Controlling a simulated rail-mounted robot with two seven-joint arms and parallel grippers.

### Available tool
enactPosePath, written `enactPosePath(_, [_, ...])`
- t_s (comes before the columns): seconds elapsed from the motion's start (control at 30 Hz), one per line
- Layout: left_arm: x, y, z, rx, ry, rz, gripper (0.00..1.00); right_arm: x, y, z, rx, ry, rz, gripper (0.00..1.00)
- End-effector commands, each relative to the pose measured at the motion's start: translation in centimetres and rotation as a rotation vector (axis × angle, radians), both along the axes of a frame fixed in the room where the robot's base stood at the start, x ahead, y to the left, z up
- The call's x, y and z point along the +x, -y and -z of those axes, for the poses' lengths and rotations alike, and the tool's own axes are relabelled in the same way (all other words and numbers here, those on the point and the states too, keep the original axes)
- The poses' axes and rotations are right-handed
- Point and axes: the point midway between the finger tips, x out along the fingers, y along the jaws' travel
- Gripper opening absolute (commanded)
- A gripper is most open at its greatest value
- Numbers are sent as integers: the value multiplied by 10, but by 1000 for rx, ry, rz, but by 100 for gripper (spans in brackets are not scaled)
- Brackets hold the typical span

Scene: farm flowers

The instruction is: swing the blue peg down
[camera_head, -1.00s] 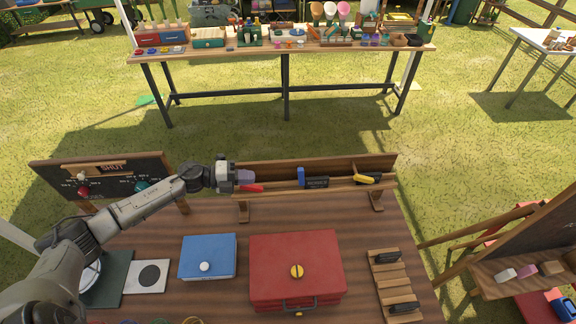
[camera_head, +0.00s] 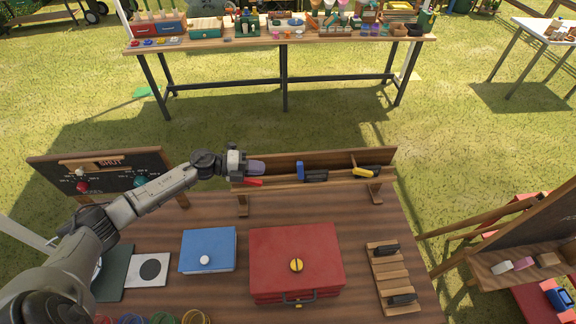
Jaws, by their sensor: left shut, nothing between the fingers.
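The blue peg (camera_head: 300,170) stands upright on the wooden rail (camera_head: 340,180) at the back of the table, beside a black block (camera_head: 316,176). My left gripper (camera_head: 262,168) is shut and empty, a short way left of the blue peg and not touching it. A red peg (camera_head: 254,182) lies flat at the left part of the rail, just below the gripper. A yellow peg (camera_head: 363,172) lies tilted at the right part of the rail. My right gripper is not in view.
A red case (camera_head: 296,258) with a yellow knob, a blue box (camera_head: 208,250) and a slatted wooden rack (camera_head: 391,281) stand on the table. A dark board (camera_head: 110,181) reading SHUT stands at left. The grass behind is open up to another table (camera_head: 280,46).

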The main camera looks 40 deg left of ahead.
Motion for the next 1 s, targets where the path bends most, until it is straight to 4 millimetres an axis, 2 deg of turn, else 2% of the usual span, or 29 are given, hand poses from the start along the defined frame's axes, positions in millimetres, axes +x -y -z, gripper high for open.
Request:
enactPosePath(0.2, [31,29,6,-4,2,-1,0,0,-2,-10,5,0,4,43])
enactPosePath(0.5, [58,57,8,-1,1,0,0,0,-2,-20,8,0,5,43])
enactPosePath(0.7, [66,64,8,-1,0,0,0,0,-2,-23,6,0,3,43])
enactPosePath(1.0, [68,66,9,0,0,0,0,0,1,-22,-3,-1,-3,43])
